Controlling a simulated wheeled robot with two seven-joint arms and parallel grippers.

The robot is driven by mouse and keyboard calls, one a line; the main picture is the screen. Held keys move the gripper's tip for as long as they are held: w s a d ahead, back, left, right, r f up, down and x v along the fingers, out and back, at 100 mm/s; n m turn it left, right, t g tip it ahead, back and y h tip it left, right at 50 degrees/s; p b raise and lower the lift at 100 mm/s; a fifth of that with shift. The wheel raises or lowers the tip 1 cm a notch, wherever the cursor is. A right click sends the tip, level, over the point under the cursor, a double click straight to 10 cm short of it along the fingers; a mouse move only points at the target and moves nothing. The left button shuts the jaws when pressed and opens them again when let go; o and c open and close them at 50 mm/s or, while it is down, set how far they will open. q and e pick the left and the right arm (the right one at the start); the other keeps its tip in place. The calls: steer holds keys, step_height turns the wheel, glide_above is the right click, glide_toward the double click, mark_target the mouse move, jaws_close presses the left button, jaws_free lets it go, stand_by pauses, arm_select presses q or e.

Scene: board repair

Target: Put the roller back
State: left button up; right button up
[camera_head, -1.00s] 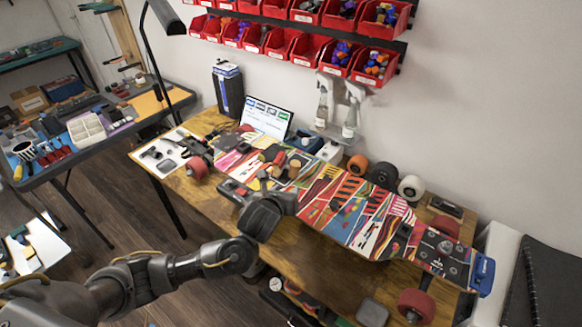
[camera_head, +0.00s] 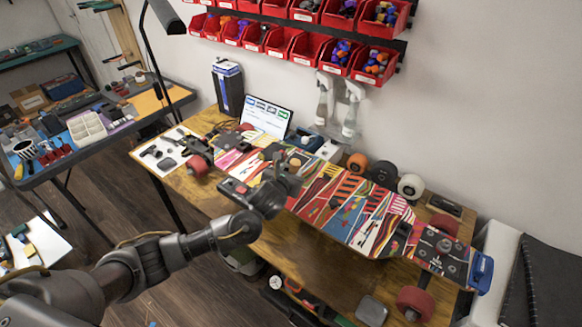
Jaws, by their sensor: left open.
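The colourful skateboard deck (camera_head: 345,212) lies across the wooden workbench. My left gripper (camera_head: 287,165) is over the left half of the deck, with its jaws open. Small dark and tan items (camera_head: 296,159) lie on the deck right by the fingers, partly hidden by the gripper. I cannot tell for sure which of them is the roller, or whether the fingers touch it. My right gripper is not in view.
Loose wheels (camera_head: 384,173) stand behind the deck. A tablet (camera_head: 266,118) and spray bottles (camera_head: 350,112) stand at the back. Red bins (camera_head: 375,65) hang on the wall above. Red wheels are mounted at both board ends. The bench's wooden front (camera_head: 310,262) is mostly clear.

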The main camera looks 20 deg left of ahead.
mark_target(294, 165)
arm_select(q)
steer(key=shift+w, duration=0.25)
steer(key=p+x, duration=0.1)
steer(key=x, duration=0.2)
steer(key=shift+w+a+f, duration=0.1)
steer(key=shift+f, duration=0.05)
steer(key=shift+w+f, duration=0.35)
steer(key=shift+w, duration=0.3)
steer(key=c, duration=0.9)
steer(key=shift+r, duration=0.1)
